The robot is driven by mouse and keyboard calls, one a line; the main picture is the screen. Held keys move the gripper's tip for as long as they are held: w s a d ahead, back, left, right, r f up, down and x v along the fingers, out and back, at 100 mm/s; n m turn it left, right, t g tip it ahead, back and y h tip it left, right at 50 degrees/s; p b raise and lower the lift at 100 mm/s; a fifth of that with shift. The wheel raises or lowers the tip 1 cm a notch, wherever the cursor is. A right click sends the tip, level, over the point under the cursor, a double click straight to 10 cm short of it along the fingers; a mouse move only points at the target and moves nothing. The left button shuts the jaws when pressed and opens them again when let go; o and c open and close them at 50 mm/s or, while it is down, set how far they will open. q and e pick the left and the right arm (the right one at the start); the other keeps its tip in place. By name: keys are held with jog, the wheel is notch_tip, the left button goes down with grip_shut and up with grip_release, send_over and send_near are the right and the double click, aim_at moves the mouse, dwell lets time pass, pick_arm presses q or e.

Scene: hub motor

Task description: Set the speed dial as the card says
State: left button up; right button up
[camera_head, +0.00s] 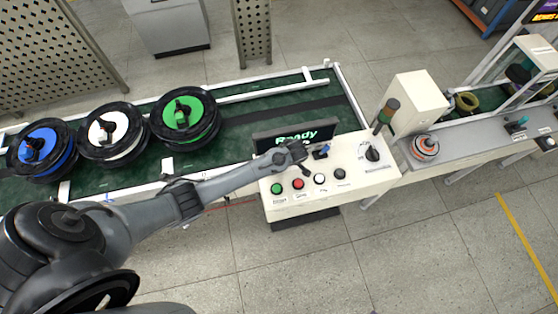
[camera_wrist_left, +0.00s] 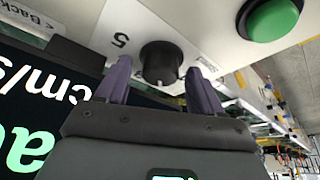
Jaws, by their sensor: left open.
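The speed dial is a black round knob (camera_wrist_left: 160,63) with a small pale mark on its rim, seen in the left wrist view on a white panel beside a printed 5. My left gripper (camera_wrist_left: 158,80) is open, its two dark purple fingers on either side of the knob with a gap at each side. In the head view my left gripper (camera_head: 300,152) is over the white control console (camera_head: 350,190) and hides this knob. A screen (camera_wrist_left: 38,110) reading cm/s and part of another word shows upside down in the wrist view. I cannot make out a card. My right gripper is out of view.
The console carries a green button (camera_head: 277,188), a red button (camera_head: 297,184), a white button (camera_head: 319,179), a black knob (camera_head: 340,173), a blue lever (camera_head: 321,152) and a larger black rotary switch (camera_head: 372,153).

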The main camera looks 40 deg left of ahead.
pick_arm(q)
jog(key=shift+f, duration=0.1)
jog(key=shift+c, duration=0.3)
jog(key=c, duration=1)
